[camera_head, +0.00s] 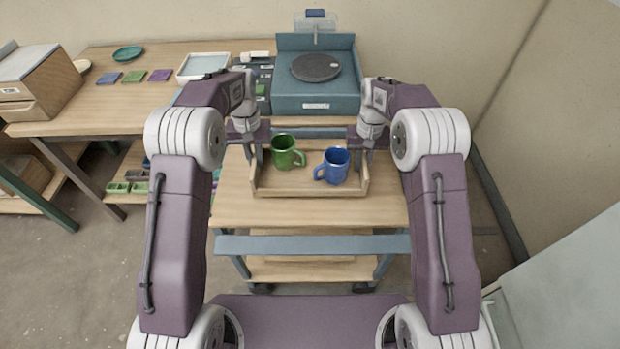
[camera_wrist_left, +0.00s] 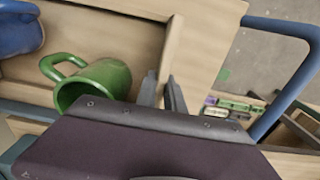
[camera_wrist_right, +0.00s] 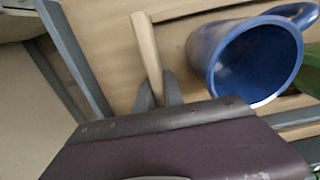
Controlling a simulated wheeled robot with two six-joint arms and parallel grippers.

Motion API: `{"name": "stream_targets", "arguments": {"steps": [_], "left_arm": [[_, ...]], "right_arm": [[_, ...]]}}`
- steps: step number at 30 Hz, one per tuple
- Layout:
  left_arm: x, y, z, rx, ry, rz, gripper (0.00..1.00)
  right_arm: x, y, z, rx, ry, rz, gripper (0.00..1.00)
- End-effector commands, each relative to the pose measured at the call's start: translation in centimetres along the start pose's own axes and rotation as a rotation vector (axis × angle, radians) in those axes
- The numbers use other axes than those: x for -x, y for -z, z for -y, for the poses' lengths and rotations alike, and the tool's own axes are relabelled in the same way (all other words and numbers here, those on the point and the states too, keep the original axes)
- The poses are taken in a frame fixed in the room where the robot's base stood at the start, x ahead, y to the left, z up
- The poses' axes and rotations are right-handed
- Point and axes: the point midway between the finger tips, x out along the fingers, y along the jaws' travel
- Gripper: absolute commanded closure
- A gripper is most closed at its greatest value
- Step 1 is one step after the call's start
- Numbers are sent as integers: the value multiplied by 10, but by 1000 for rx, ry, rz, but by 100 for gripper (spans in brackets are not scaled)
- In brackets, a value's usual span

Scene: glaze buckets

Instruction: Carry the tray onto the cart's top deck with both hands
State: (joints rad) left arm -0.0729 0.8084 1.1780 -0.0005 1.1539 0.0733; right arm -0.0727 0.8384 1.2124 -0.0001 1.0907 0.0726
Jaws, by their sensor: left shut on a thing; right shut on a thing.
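The wooden tray (camera_head: 308,193) is over the cart's wooden top deck (camera_head: 370,212); I cannot tell if it touches the deck. A green mug (camera_head: 284,153) stands in its left half and a blue mug (camera_head: 333,166) in its right half. My left gripper (camera_head: 258,160) is shut on the tray's left side wall. In the left wrist view its fingers (camera_wrist_left: 165,92) pinch the wall beside the green mug (camera_wrist_left: 95,84). My right gripper (camera_head: 362,160) is shut on the tray's right side wall. In the right wrist view its fingers (camera_wrist_right: 160,92) pinch the wall beside the blue mug (camera_wrist_right: 255,62).
A blue pottery wheel (camera_head: 316,85) stands behind the cart. A wooden table (camera_head: 110,95) at the back left holds coloured tiles (camera_head: 135,76), a green plate (camera_head: 128,53) and a white tray (camera_head: 203,66). A wall closes the right side. Bare deck shows in front of the tray.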

Motion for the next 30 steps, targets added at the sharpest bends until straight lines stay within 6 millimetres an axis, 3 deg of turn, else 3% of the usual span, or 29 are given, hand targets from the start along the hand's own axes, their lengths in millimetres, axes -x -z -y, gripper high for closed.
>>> {"name": "stream_targets", "arguments": {"steps": [10,25,26,27,28,30], "left_arm": [[-9,0,1,0,2,-2,100],[-53,0,1,0,2,-2,100],[-50,0,1,0,2,-1,82],[-48,0,1,0,2,0,71],[-48,0,1,0,2,0,66],[-48,0,1,0,1,0,66]], "right_arm": [[-9,0,-1,0,-2,-1,100],[-53,0,-1,0,-2,-1,100],[-50,0,-1,0,-2,0,82],[-48,0,-1,0,-2,0,71],[-48,0,-1,0,-2,1,66],[-48,0,-1,0,-1,1,66]]}}
